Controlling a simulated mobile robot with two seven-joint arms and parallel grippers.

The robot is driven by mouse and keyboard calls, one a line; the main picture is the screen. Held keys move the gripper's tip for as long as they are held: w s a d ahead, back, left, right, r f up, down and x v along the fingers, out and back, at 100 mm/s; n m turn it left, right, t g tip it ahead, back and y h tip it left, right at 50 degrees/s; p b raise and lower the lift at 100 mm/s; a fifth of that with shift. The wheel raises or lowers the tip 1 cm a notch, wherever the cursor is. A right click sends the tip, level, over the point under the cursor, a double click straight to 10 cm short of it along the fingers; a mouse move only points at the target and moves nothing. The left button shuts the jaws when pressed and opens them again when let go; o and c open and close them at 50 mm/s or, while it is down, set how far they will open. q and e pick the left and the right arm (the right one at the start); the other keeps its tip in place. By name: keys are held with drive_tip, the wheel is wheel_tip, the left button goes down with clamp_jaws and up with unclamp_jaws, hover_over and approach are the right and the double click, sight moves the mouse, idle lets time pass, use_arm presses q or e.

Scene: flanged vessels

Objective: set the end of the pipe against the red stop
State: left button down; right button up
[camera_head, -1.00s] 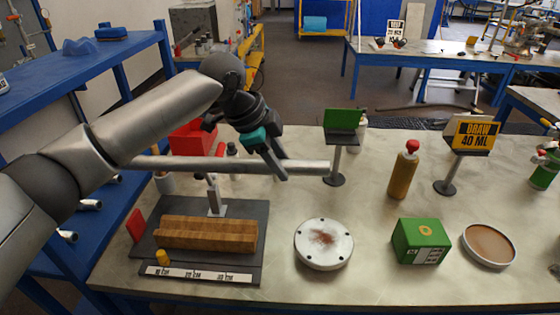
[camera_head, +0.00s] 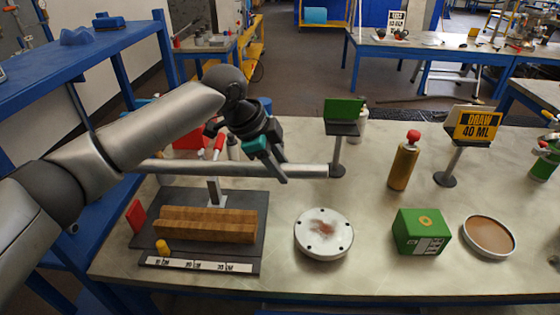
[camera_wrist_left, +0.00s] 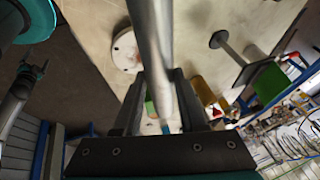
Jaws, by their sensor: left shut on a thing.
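My left gripper (camera_head: 272,172) is shut on the grey metal pipe (camera_head: 310,170). It holds the pipe roughly level across the picture, in the air over the back of the table. The pipe's left end is near my forearm and hard to make out. The pipe also runs between the fingers (camera_wrist_left: 158,95) in the left wrist view. The red stop (camera_head: 136,216) stands upright at the left end of a dark fixture plate, lower in the picture than the pipe and apart from it. A brown grooved block (camera_head: 206,225) lies on that plate, right of the stop.
A white scale strip (camera_head: 198,265) and yellow knob (camera_head: 162,246) are at the plate's front. A clamp post (camera_head: 214,192) stands behind the block. A white flange (camera_head: 323,233), green box (camera_head: 421,231), sign stand (camera_head: 338,150) and brown bottle (camera_head: 403,162) are to the right.

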sight(219, 168)
use_arm(q)
drive_tip(key=shift+f+b, duration=2.5)
drive_tip(key=shift+f, duration=5.3)
use_arm(e)
drive_tip(key=shift+f, duration=2.5)
use_arm(q)
drive_tip(key=shift+a, duration=0.15)
use_arm(e)
drive_tip(key=shift+r, duration=0.1)
use_arm(q)
drive_tip(key=shift+a+p, duration=0.35)
drive_tip(key=shift+a, duration=0.35)
drive_tip(key=shift+c, duration=2.1)
unclamp_jaws()
drive_tip(key=shift+f, duration=0.1)
drive_tip(key=shift+o, duration=0.2)
drive_tip(key=shift+s+f, duration=0.1)
drive_tip(key=shift+f, duration=0.05)
drive_tip(key=p+v, duration=0.4)
drive_tip(key=v, duration=1.1)
use_arm(e)
drive_tip(key=r, duration=0.4)
drive_tip(key=shift+a+r, duration=0.2)
drive_tip(key=shift+a, duration=0.1)
